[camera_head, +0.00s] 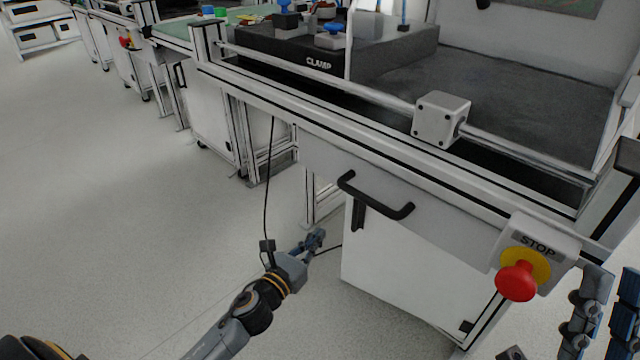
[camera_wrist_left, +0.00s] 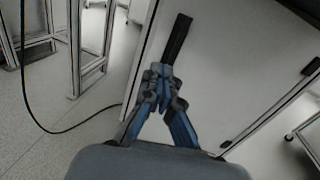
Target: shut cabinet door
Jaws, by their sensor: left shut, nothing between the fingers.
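The cabinet door (camera_head: 405,265) is a white panel under the bench, at lower centre right in the head view. It fills the middle of the left wrist view (camera_wrist_left: 235,75). Its black upright handle (camera_wrist_left: 177,38) is near the door's left edge; part of it shows in the head view (camera_head: 358,216). How far the door stands from its frame is unclear. My left gripper (camera_head: 318,236) is shut and empty, left of the door's left edge. In the left wrist view its fingertips (camera_wrist_left: 158,72) appear just below the handle. My right gripper (camera_head: 606,275) is open at the right edge.
A black bar handle (camera_head: 375,197) is on the drawer front above the door. A red stop button (camera_head: 517,281) juts out at right. A black cable (camera_head: 268,190) hangs near my left wrist. Floor (camera_head: 110,220) at left is clear.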

